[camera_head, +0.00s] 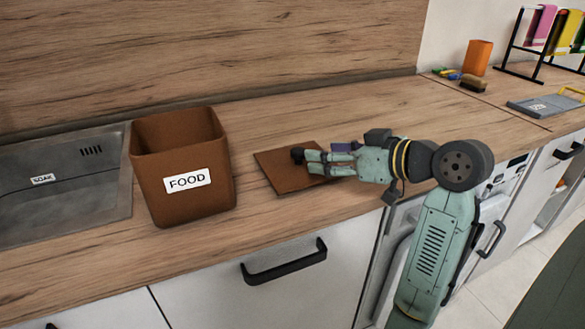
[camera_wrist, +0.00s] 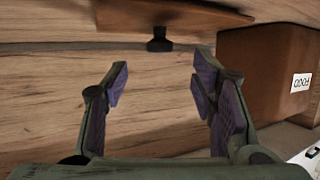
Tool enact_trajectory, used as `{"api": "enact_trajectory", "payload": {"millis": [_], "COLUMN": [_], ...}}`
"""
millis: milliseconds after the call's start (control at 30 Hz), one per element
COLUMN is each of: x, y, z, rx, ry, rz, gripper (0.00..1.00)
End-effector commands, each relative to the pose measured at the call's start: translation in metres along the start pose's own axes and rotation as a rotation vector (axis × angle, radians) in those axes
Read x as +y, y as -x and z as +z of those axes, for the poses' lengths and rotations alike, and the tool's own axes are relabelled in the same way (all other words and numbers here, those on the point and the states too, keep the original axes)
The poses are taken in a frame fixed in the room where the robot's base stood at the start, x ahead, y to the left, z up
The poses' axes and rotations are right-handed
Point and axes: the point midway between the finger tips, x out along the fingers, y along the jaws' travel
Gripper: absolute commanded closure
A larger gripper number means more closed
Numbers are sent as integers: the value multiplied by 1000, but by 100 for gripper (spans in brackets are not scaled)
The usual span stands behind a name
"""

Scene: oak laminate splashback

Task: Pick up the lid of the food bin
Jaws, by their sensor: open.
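The food bin (camera_head: 183,205) is an open brown box labelled FOOD, standing upright on the worktop. Its side also shows at the right of the wrist view (camera_wrist: 262,75). The flat brown lid (camera_head: 278,183) lies on the worktop just right of the bin, with a dark knob (camera_head: 297,155) on top. In the wrist view the lid (camera_wrist: 205,17) is at the top edge and the knob (camera_wrist: 159,42) lies ahead of the fingers. My gripper (camera_wrist: 160,82) is open, with nothing between its fingers. In the head view it reaches in from the right, low over the lid, hiding part of it.
A grey sink (camera_head: 65,190) marked SOAK lies left of the bin. An orange cup (camera_head: 477,57), a sponge (camera_head: 473,83), a grey tray (camera_head: 545,105) and a dark rack (camera_head: 520,60) are at the far right. The worktop behind the lid is clear.

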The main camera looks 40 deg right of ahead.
Motion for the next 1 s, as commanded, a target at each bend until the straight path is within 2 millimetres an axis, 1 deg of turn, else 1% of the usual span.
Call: {"api": "enact_trajectory", "payload": {"millis": [33,100,200,367,500,633,767,967,1000], "x": [-1,-1,-1,0,0,0,0,0,0], "y": [-9,-20,-31,-42,-62,-80,-89,-89,-89], "z": [-3,-3,-2,-3,-6,-4,-3,-3,-3], "rx": [0,0,0,0,-1,-1,1,1,1], "ry": [0,-2,-1,-1,-2,-1,0,0,0], "rz": [-4,-3,-2,-2,-2,-2,0,0,0], "gripper": [48,48,48,48,48,48,48,48,50]}}
